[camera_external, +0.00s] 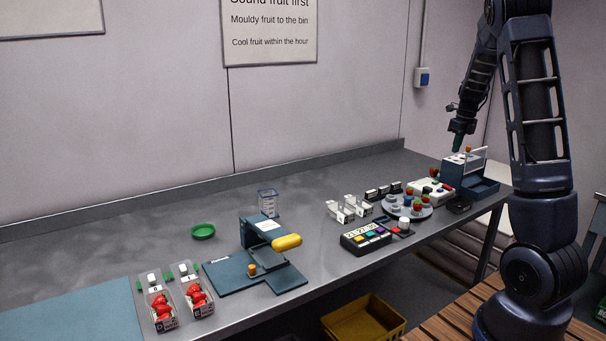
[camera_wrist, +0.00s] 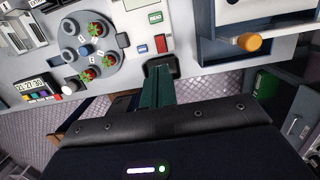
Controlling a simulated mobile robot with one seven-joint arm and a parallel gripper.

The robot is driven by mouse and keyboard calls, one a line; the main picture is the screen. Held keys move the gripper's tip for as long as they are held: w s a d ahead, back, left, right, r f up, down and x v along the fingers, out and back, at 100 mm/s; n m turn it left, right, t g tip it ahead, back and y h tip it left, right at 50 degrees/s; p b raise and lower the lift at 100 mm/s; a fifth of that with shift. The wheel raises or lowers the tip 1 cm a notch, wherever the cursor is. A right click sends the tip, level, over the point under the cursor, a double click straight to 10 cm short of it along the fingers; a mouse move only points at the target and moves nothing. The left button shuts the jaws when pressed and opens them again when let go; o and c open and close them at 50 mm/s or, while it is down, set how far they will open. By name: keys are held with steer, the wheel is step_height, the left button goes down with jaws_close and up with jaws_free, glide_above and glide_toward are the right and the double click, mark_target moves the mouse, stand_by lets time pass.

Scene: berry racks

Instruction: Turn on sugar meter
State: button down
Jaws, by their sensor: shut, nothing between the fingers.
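The sugar meter appears to be the white box (camera_external: 444,191) toward the right end of the bench; a red strawberry-like thing shows at its back. In the wrist view its white panel (camera_wrist: 127,24) carries a green READ button (camera_wrist: 154,17), a red switch (camera_wrist: 160,43) and a small blue part (camera_wrist: 142,48). Whether it is on cannot be told. My gripper (camera_external: 457,148) is high over the far right of the bench, near the blue-grey machine. In the wrist view its green fingers (camera_wrist: 159,80) are together and empty, pointing toward the black dish below the red switch.
The blue-grey machine (camera_wrist: 207,50) with an orange knob (camera_wrist: 249,41) stands right of the meter. A round berry tray (camera_wrist: 69,55) and a coloured-button timer (camera_external: 365,238) stand left. A small black dish (camera_external: 459,206) sits at the front edge. The back-left bench is mostly clear.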

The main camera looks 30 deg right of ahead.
mark_target(445, 185)
steer(key=f, duration=0.4)
steer(key=w+f, duration=0.1)
steer(key=f, duration=0.4)
steer(key=w+f, duration=0.1)
steer(key=f, duration=0.3)
steer(key=shift+f, duration=0.4)
steer(key=shift+w+f, duration=0.1)
steer(key=shift+f, duration=0.1)
stand_by(0.3)
steer(key=shift+s+r, duration=0.15)
steer(key=shift+s, duration=0.7)
steer(key=shift+r, duration=0.1)
